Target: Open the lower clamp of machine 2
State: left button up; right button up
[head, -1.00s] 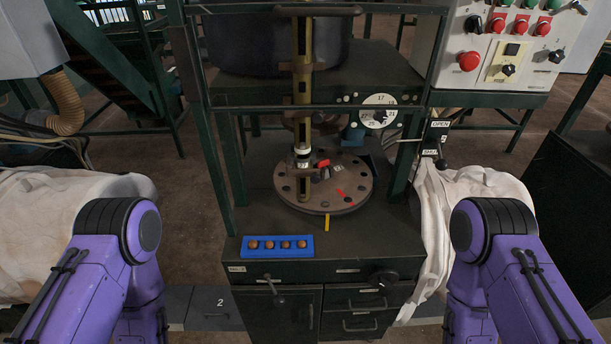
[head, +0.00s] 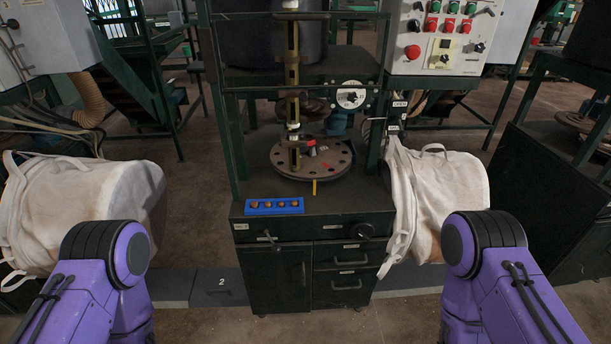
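The machine (head: 312,222) stands straight ahead, a dark green cabinet and frame with a round disc (head: 325,165) on its top. A yellow-brown vertical column (head: 291,75) rises above the disc. A floor plate marked 2 (head: 222,285) lies at the cabinet's lower left. A small lever (head: 270,238) and a black knob (head: 362,230) are on the cabinet front. I cannot tell which part is the lower clamp. Only my purple arm links show at the lower left and right; both grippers are out of view.
A control box (head: 445,40) with red and green buttons is at upper right. A blue tray (head: 274,206) with several brown knobs sits on the cabinet top. Open floor lies before the cabinet.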

aim_at(303, 144)
jog(key=z, duration=0.25)
jog(key=k, duration=0.25)
jog(key=u, duration=1.05)
jog(key=i, duration=0.9)
jog(key=z, duration=0.1)
